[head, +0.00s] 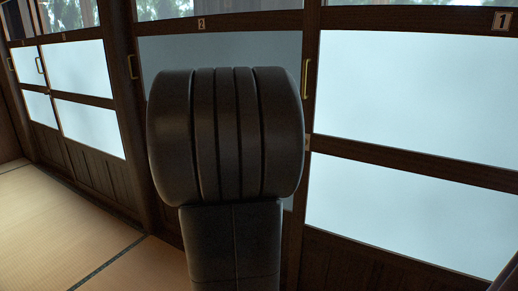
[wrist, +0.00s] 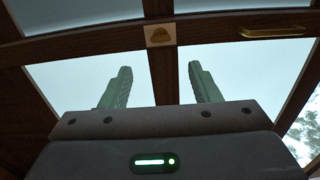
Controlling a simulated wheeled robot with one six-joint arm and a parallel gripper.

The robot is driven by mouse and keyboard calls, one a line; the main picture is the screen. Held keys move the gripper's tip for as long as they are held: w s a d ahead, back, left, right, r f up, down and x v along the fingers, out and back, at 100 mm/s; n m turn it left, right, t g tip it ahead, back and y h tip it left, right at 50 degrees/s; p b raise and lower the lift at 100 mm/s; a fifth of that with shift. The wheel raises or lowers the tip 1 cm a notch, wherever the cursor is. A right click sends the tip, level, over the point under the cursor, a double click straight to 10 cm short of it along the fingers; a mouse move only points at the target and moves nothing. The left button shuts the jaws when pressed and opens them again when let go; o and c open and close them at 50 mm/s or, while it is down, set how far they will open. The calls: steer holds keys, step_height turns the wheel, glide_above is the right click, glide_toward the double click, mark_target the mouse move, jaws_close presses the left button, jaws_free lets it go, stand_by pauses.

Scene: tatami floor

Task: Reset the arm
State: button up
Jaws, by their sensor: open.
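My gripper (wrist: 158,88) shows in the wrist view, with its two green ribbed fingers spread apart and nothing between them. Behind the fingers are the pale panes and dark wooden bars of a door. I cannot tell how far the fingers are from it. In the head view, a dark grooved link of my arm (head: 225,135) stands upright in the middle and hides part of the door behind it. My gripper does not show in the head view.
Sliding doors with frosted panes line the wall: door 1 (head: 415,95) at right, door 2 (head: 220,38) behind my arm, others (head: 80,70) at left. Brass handles (head: 306,78) sit on the frames. Bare tatami floor (head: 55,220) lies at lower left.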

steer(key=b+x, duration=0.2)
steer(key=x, duration=1.1)
steer(key=shift+s, duration=0.15)
steer(key=p+v, duration=0.2)
steer(key=v, duration=1.1)
steer(key=w+d+n+p, duration=0.7)
steer(key=w+n+p, duration=0.4)
steer(key=n, duration=0.7)
steer(key=shift+d+p, duration=0.15)
steer(key=shift+p, duration=0.3)
